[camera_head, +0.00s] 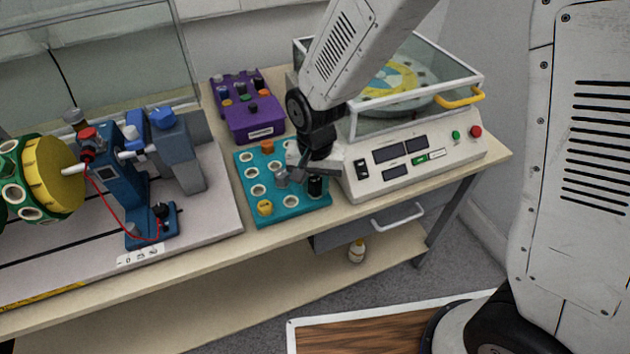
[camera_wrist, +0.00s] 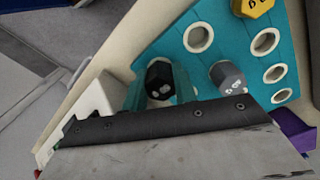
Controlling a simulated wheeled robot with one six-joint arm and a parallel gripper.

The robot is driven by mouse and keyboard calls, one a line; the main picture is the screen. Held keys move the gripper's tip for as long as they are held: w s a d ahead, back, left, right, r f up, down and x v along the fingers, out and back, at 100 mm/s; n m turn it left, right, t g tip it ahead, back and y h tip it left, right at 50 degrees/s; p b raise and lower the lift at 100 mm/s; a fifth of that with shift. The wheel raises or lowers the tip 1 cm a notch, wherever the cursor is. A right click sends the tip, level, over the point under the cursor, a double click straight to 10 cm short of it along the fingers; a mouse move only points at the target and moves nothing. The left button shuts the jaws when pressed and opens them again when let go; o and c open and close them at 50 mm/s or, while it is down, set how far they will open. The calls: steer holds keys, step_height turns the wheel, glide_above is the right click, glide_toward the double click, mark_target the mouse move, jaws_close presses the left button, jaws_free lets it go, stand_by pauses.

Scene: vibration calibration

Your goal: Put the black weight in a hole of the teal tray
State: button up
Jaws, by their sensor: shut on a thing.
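The black weight (camera_head: 316,187) is upright at the right edge of the teal tray (camera_head: 285,215). My gripper (camera_head: 315,176) is shut on it from above. In the wrist view the black weight (camera_wrist: 160,77) shows between the fingers, with its dotted top facing the camera. Its lower end is hidden, so I cannot tell whether it touches the tray or sits in a hole. A grey weight (camera_wrist: 229,77) stands in the tray beside it. The tray also holds a yellow weight (camera_head: 264,207) at the front and an orange one (camera_head: 267,147) at the back. Several pale-rimmed holes are empty.
The white machine (camera_head: 415,160) with a glass cover stands close to the right of the tray. A purple control box (camera_head: 247,108) is behind it. A blue clamp rig (camera_head: 120,170) is to the left. The table's front edge is near the tray.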

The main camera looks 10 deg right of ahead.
steer(key=shift+f, duration=0.25)
steer(key=o, duration=1)
steer(key=shift+o, duration=0.2)
steer(key=shift+r, duration=0.15)
step_height(320, 180, up, 8)
steer(key=shift+f, duration=0.2)
